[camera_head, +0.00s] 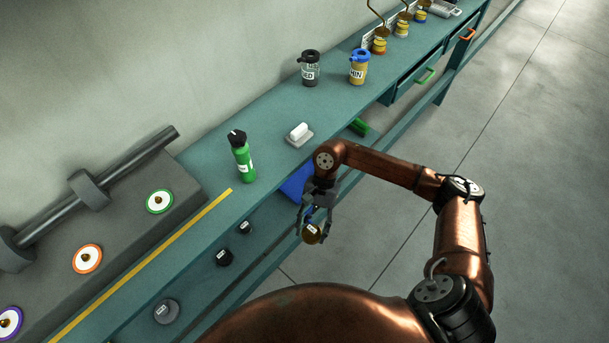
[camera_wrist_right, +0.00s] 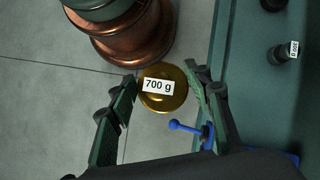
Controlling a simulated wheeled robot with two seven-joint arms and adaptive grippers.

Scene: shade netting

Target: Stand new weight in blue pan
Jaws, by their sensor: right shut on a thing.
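My right gripper (camera_head: 314,222) is shut on a round brass weight (camera_head: 312,234) and holds it in the air beside the bench's front edge. In the right wrist view the weight (camera_wrist_right: 163,90) sits between the fingertips, its white label reading "700 g". A blue flat-sided piece (camera_head: 297,181) shows behind the gripper at the bench front, partly hidden by my arm; I cannot tell whether it is the blue pan. At lower left, round white plates have green (camera_head: 160,201), orange (camera_head: 87,258) and purple-blue (camera_head: 9,322) rims and brass centres. My left gripper is not in view.
A green bottle (camera_head: 242,157), a grey block with a white top (camera_head: 299,134) and two labelled jars (camera_head: 310,68) (camera_head: 359,66) stand on the teal bench. Dark labelled weights (camera_head: 224,257) sit lower down. A grey bar (camera_head: 130,165) lies at left. Open floor is at right.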

